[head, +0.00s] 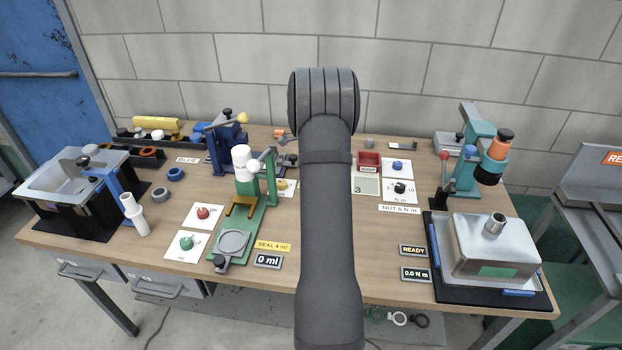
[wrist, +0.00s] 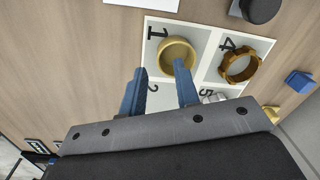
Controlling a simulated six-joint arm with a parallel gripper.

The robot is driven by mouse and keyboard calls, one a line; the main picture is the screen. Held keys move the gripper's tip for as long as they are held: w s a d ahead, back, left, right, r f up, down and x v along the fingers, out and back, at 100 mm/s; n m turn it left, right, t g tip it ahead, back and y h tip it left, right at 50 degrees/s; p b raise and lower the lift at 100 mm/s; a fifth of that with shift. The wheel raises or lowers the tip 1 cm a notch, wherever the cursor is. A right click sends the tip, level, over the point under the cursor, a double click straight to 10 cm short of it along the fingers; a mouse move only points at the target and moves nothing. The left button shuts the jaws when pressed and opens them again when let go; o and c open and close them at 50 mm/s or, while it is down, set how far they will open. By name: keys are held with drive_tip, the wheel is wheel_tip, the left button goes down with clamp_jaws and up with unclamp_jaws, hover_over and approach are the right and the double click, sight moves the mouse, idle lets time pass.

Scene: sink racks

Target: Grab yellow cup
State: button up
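The yellow cup (wrist: 165,54) shows in the wrist view as a shallow round piece with a raised rim, standing on the square marked 1 of a white-edged numbered board (wrist: 205,32). The left fingertip is left of the cup, over the board's edge. The right fingertip overlaps the cup's middle in the picture; I cannot tell whether it touches. In the head view my own arm hides the gripper and the cup.
A notched brown-gold ring (wrist: 225,66) sits on square 4, close right of the cup. A silver piece (wrist: 213,98) is on square 5. A blue block (wrist: 299,82) and a dark round object (wrist: 262,10) stand nearby. Bare wood (wrist: 70,60) lies to the left.

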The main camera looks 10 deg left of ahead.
wheel_tip(320, 180, down, 2)
drive_tip(key=shift+f, duration=0.2)
clamp_jaws()
drive_tip(key=shift+r, duration=0.15)
